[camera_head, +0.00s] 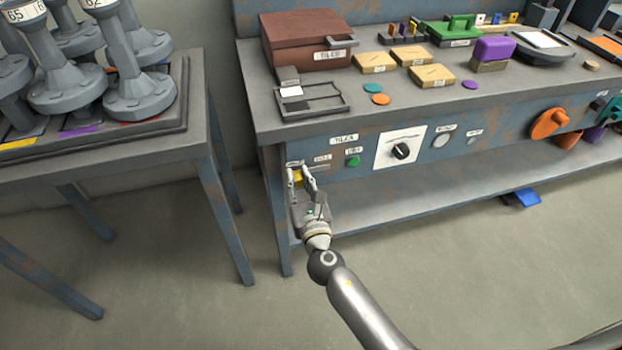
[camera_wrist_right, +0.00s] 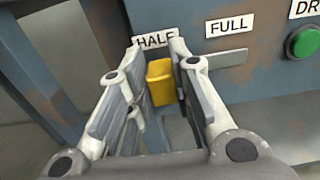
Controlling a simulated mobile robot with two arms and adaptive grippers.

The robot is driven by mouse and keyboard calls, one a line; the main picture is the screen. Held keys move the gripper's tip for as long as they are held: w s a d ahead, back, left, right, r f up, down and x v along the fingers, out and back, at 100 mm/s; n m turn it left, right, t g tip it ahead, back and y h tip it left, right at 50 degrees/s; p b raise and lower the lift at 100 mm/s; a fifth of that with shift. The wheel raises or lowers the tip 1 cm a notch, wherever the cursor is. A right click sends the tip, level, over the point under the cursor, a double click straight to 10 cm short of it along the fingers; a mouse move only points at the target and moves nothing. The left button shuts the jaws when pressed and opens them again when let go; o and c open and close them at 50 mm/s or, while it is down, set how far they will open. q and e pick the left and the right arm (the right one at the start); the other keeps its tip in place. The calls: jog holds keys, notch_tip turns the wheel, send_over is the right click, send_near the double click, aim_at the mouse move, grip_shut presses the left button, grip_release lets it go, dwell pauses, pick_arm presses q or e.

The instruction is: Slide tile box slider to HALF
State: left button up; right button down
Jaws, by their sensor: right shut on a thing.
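The tile box slider is a yellow knob (camera_wrist_right: 160,82) on the bench's blue front panel; it also shows small in the head view (camera_head: 297,177). My right gripper (camera_head: 299,170) is shut on the knob, with one finger on each side in the right wrist view (camera_wrist_right: 156,62). The knob stands below the HALF label (camera_wrist_right: 155,40), at the left of a grey slot strip (camera_wrist_right: 217,58) that runs right under the FULL label (camera_wrist_right: 230,25). The fingers partly cover the HALF label. My left gripper is not in view.
A green button (camera_wrist_right: 303,43) is right of the slot. A black dial (camera_head: 401,151) is further right. The brown tile box (camera_head: 305,38) stands on the bench above. A side table (camera_head: 150,150) with grey weights is at the left. The floor in front is clear.

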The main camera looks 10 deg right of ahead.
jog(key=shift+s+a, duration=0.1)
jog(key=shift+a, duration=0.15)
jog(key=c, duration=1.3)
grip_release()
jog(key=shift+s, duration=0.1)
jog(key=s, duration=1.1)
jog(key=shift+s+d, duration=0.2)
jog(key=shift+s, duration=0.15)
